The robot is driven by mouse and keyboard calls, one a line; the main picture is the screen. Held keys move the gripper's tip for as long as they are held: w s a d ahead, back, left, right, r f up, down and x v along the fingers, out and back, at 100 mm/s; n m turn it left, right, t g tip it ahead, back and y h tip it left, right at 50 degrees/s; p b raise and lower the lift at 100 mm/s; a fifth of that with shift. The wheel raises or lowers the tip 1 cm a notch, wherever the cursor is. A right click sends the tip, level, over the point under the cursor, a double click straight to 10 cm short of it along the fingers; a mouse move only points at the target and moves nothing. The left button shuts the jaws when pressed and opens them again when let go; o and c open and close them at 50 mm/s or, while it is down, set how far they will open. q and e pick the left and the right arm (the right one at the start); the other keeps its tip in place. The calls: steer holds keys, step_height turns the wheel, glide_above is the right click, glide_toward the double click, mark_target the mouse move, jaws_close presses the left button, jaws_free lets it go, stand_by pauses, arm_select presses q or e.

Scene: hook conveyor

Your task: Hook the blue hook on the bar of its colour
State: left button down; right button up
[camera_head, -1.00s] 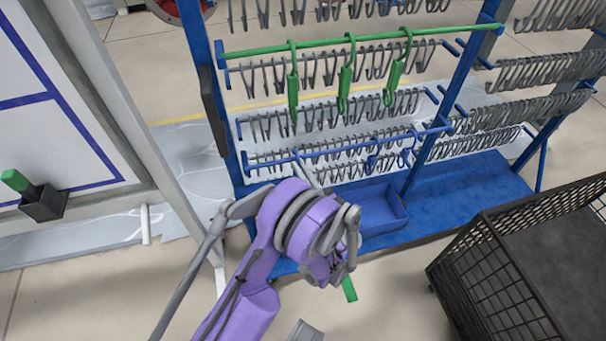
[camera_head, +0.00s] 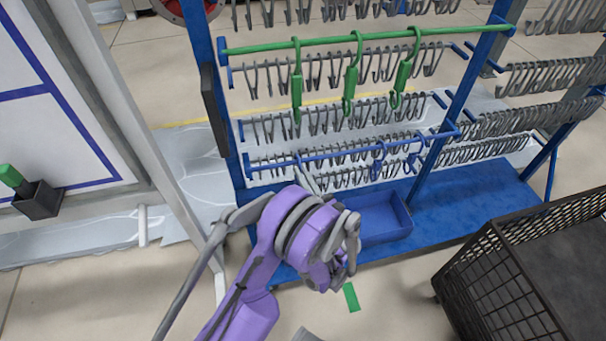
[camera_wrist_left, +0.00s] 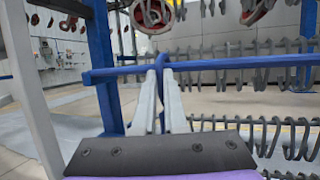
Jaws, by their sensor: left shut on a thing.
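The blue bar (camera_head: 340,153) runs across the lower part of the blue rack, and it also crosses the left wrist view (camera_wrist_left: 235,63). My left gripper (camera_head: 301,174) is at this bar, left of its middle. In the left wrist view its two pale fingers (camera_wrist_left: 163,82) are shut on the blue hook (camera_wrist_left: 163,61), whose curved top shows at the bar. I cannot tell whether the hook rests on the bar; its lower part is hidden by the fingers. Another blue hook (camera_head: 379,160) hangs further right on the bar. My right gripper is not in view.
Several green hooks (camera_head: 350,85) hang on the green bar (camera_head: 325,44) above. Rows of grey hooks (camera_head: 330,115) are behind. A blue tray (camera_head: 385,229) sits at the rack's base. A dark mesh crate (camera_head: 500,285) stands at right. A whiteboard is at left.

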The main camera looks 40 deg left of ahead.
arm_select(q)
steer(key=shift+a+f, duration=0.1)
steer(key=c, duration=0.9)
jaws_free()
steer(key=shift+w, duration=0.1)
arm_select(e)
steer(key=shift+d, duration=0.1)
